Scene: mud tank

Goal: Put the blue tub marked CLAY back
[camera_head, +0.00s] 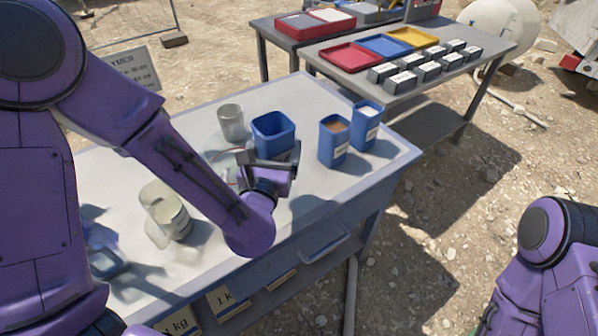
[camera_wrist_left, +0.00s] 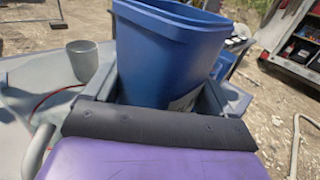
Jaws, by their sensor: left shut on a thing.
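My left gripper (camera_head: 271,154) is shut on a blue tub (camera_head: 273,132), which is upright at the right part of the grey table. The tub also fills the middle of the left wrist view (camera_wrist_left: 168,55), between the fingers. A pale label edge shows low on its side, but I cannot read it. I cannot tell whether its base touches the table. Two more blue tubs stand to its right: one with brown contents (camera_head: 334,143) and one with white contents (camera_head: 366,126). Their labels are too small to read. My right gripper is out of view.
A grey cup (camera_head: 231,122) stands just behind left of the held tub. A pale jar (camera_head: 165,210) is nearer on the left. The table's (camera_head: 390,165) front right corner is bare. A second table (camera_head: 475,65) behind holds coloured trays and several dark boxes.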

